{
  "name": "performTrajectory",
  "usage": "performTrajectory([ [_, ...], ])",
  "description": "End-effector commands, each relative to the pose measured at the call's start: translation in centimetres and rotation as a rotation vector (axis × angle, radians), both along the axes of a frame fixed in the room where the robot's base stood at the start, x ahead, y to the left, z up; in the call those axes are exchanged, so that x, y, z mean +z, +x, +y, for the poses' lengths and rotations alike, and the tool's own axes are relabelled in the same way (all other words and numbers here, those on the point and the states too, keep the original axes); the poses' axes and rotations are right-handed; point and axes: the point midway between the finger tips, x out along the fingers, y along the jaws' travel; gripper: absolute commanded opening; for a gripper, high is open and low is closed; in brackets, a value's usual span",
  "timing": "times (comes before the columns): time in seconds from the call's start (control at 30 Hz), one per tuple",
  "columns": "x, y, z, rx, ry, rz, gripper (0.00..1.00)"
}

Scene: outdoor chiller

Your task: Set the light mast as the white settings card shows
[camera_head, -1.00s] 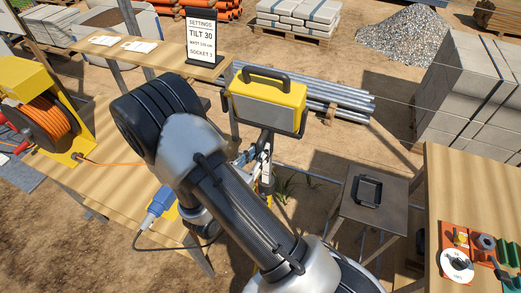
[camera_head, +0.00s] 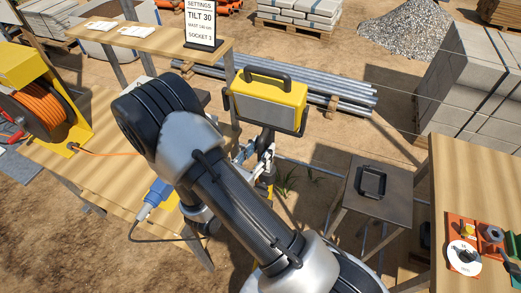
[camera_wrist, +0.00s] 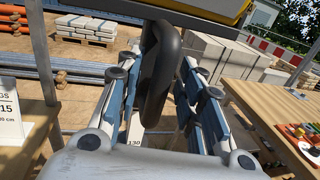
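The light mast carries a yellow and grey lamp head (camera_head: 265,101) with a black handle on top, in the middle of the head view. The settings card (camera_head: 201,24) is on a black stand; it reads TILT 30, and its smaller lines are hard to read. In the wrist view a card (camera_wrist: 8,117) is cut off at the left edge, showing "15". My gripper (camera_wrist: 160,85) has its fingers apart on either side of a black loop handle (camera_wrist: 162,65) below the lamp. I cannot tell whether they touch it. A mast scale marked 130 (camera_wrist: 134,140) shows below.
A wooden bench with an orange cable reel (camera_head: 45,117) and blue plug (camera_head: 157,194) stands left. A small stool (camera_head: 383,210) with a black handle-shaped item is right of the mast. The right-hand table (camera_head: 462,175) holds a white dial. Grey pipes (camera_head: 345,92) lie behind.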

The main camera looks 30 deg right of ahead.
Motion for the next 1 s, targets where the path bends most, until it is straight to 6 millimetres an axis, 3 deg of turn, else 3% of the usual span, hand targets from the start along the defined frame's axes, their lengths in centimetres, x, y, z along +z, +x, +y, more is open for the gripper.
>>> performTrajectory([
  [0.37, 0.0, -0.2, 0.6, 0.003, 0.000, -0.001, 0.36],
  [0.8, 0.0, -3.9, 8.2, 0.007, 0.000, -0.001, 0.36],
  [1.0, 0.0, -5.1, 10.3, 0.003, 0.000, -0.002, 0.36],
])
